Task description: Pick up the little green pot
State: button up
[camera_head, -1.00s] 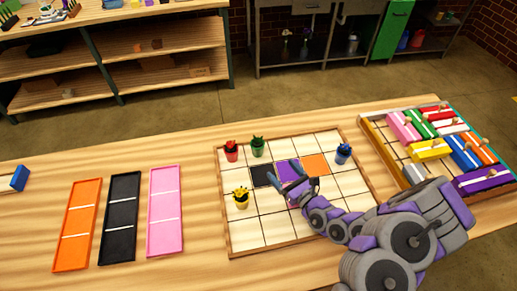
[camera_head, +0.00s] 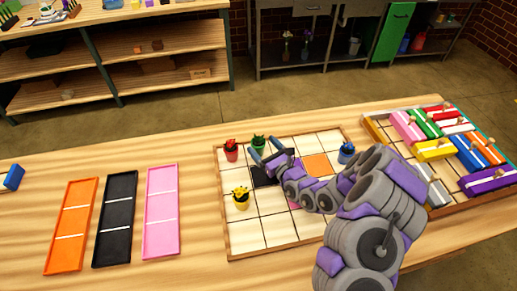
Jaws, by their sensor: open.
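The little green pot (camera_head: 259,143), with a dark plant in it, stands upright in the back row of the gridded board (camera_head: 255,254). My gripper (camera_head: 262,149) is open, its two fingers pointing at the pot from the front and right. The fingertips are close to the pot. I cannot tell whether they touch it or reach around it. The arm hides part of the board's middle and right side.
A red pot (camera_head: 231,150) stands just left of the green one. A yellow pot (camera_head: 241,198) and a blue pot (camera_head: 346,153) are also on the board. Orange (camera_head: 72,225), black (camera_head: 115,219) and pink (camera_head: 161,210) trays lie left. A crate of coloured blocks (camera_head: 375,129) is right.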

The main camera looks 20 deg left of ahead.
aim_at(260, 144)
jog(key=x, duration=0.3)
jog(key=shift+w+a+b, duration=0.1)
jog(key=shift+a+b, duration=0.25)
jog(key=shift+b, duration=0.05)
jog(key=shift+d, duration=0.2)
jog(key=c, duration=0.4)
jog(key=shift+a, duration=0.1)
jog(key=c, duration=1.1)
